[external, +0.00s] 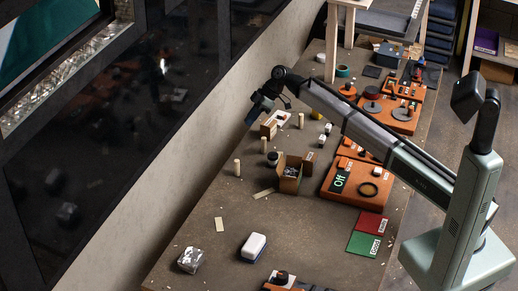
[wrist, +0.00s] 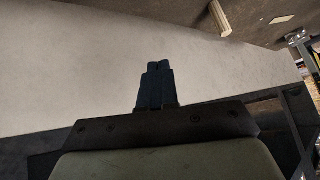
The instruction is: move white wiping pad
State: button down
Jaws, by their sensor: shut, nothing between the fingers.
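The white wiping pad (external: 254,246) lies on the brown table at the near end, in the lower middle of the external view. It looks like a white rounded block with a dark blue underside. My gripper (external: 254,112) is far from it, raised over the far left edge of the table near the wall. In the wrist view my gripper (wrist: 155,68) is shut, its dark fingers together with nothing between them. The wiping pad does not show clearly in the wrist view.
A crumpled silver lump (external: 191,260) lies left of the pad. Green (external: 363,244) and red (external: 371,223) cards lie to its right. An open cardboard box (external: 290,175), wooden pegs and orange trays (external: 352,187) stand further back. Bare table surrounds the pad's left and back sides.

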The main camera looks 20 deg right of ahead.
aim_at(266, 222)
jog(key=s+a+f+n+g+h, duration=0.2)
jog(key=s+a+n+h, duration=0.45)
jog(key=s+a, duration=2.15)
jog(key=s+a+n+t+h, duration=0.25)
jog(key=s+n+t, duration=0.2)
jog(key=s, duration=2.45)
jog(key=shift+h, duration=0.4)
jog(key=x, duration=0.9)
jog(key=shift+s+d+f, duration=0.2)
jog(key=shift+s+d, duration=0.1)
jog(key=shift+s, duration=0.05)
jog(key=shift+w+d+f, duration=0.25)
jog(key=shift+w+d, duration=1.15)
jog(key=shift+w, duration=0.05)
jog(key=w+d, duration=1.4)
jog(key=shift+w+d, duration=0.2)
jog(key=shift+w, duration=0.05)
